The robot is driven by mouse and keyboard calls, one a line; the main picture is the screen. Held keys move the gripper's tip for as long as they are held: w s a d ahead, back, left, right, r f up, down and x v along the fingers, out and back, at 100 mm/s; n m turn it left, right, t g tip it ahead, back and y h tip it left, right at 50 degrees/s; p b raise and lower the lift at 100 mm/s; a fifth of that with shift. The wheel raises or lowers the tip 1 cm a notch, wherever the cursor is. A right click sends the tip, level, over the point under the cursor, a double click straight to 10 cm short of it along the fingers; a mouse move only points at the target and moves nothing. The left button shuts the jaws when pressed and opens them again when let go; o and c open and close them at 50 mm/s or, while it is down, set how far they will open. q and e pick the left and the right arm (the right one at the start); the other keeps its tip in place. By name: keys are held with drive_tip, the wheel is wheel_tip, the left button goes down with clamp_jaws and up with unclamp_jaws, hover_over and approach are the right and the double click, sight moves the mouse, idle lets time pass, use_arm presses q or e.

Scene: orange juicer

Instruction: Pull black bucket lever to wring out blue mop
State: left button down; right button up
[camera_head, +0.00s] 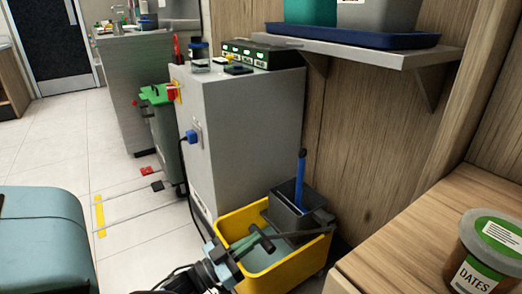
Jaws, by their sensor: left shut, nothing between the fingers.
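The yellow mop bucket (292,272) stands on the floor at the lower middle. A dark grey wringer (290,214) sits on its far right side, and the blue mop (301,168) stands upright in it with its handle rising above. The mop's head is hidden inside. The black lever (300,233) extends sideways across the bucket, from near the wringer towards my gripper. My left gripper (262,240) reaches in from the bottom over the bucket's near left side. It is shut and empty, close to the lever's left end; I cannot tell whether they touch. My right gripper is out of view.
A grey cabinet (255,125) stands behind the bucket. A wooden counter with a dates tub (487,255) is close at the right, and a wall shelf (390,58) is above. A teal rounded object (40,235) is at the left. The tiled floor between is mostly open.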

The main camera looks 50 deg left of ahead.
use_arm(q)
drive_tip(key=s+p, duration=0.3)
drive_tip(key=s, duration=0.6)
drive_tip(key=shift+s+a+r, duration=0.15)
drive_tip(key=shift+a+r, duration=0.05)
drive_tip(key=shift+a, duration=0.2)
idle(0.7)
idle(0.5)
